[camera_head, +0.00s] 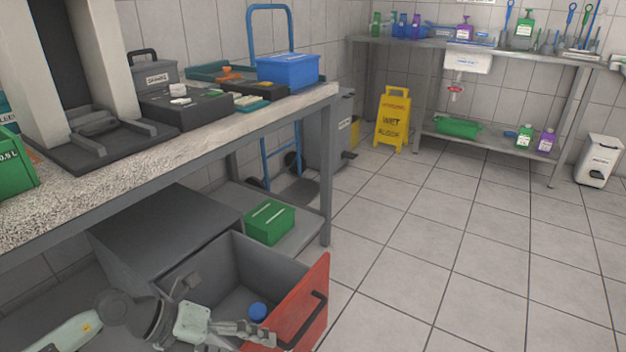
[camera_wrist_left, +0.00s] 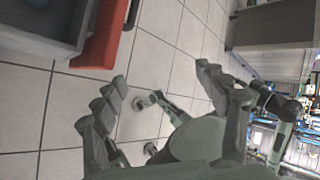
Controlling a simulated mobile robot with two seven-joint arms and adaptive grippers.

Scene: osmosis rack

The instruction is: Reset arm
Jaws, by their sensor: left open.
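My left arm comes in from the lower left in the head view. Its gripper (camera_head: 262,332) overlaps the open drawer (camera_head: 225,260) near the red drawer front (camera_head: 305,290) and its black handle (camera_head: 308,322). In the left wrist view the fingers of my left gripper (camera_wrist_left: 160,78) are spread apart with nothing between them. The red drawer front (camera_wrist_left: 100,45) and handle (camera_wrist_left: 133,12) lie beyond the fingers at upper left there, apart from them.
A blue round object (camera_head: 257,312) lies in the drawer. A green box (camera_head: 269,221) stands on the lower shelf behind it. The worktop (camera_head: 120,190) spans above. A yellow wet-floor sign (camera_head: 393,119) stands farther back. The tiled floor (camera_head: 450,250) at right is clear.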

